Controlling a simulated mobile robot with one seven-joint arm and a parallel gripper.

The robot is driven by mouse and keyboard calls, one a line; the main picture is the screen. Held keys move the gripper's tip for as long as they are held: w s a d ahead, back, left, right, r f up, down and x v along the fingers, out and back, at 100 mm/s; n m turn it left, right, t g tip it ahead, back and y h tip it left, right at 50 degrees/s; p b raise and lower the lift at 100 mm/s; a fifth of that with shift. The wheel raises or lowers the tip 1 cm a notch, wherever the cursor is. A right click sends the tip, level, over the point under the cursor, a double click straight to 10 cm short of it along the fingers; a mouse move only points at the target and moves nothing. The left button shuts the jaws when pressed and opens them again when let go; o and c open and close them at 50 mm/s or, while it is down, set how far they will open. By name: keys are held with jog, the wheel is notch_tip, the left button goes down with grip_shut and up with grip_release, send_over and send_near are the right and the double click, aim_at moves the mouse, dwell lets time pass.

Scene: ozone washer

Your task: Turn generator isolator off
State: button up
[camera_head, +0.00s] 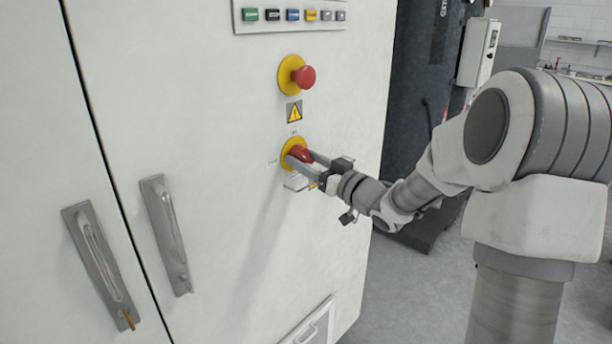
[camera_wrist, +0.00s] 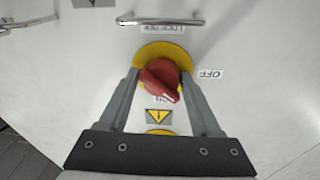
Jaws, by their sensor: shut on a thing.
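The isolator is a red rotary knob (camera_head: 301,154) on a round yellow plate on the white cabinet front. In the wrist view the knob (camera_wrist: 160,80) is tilted, its white-marked end pointing down and slightly right. That end is close to the partly covered "ON" label, and the "OFF" label (camera_wrist: 210,74) is to the right. My gripper (camera_head: 299,159) reaches in from the right and is shut on the knob. In the wrist view my gripper (camera_wrist: 160,79) has one finger on each side of it.
A red push button (camera_head: 304,76) on a yellow plate and a warning sign (camera_head: 294,111) sit above the knob. A metal bar handle (camera_wrist: 160,21) is just below the knob on the cabinet. Door handles (camera_head: 165,235) stand out at left. Open floor lies right of the cabinet.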

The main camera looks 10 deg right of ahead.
jog(key=n+b, duration=0.2)
jog(key=n+y+b, duration=0.1)
jog(key=n+b, duration=0.1)
jog(key=n, duration=0.1)
jog(key=shift+a+f+b, duration=0.2)
jog(key=shift+b, duration=0.2)
jog(key=n+b, duration=0.3)
jog(key=shift+n+g, duration=0.3)
jog(key=shift+n+y, duration=0.3)
jog(key=o, duration=1.3)
jog(key=shift+c, duration=0.2)
jog(key=shift+d+r, duration=0.1)
jog(key=shift+r, duration=0.05)
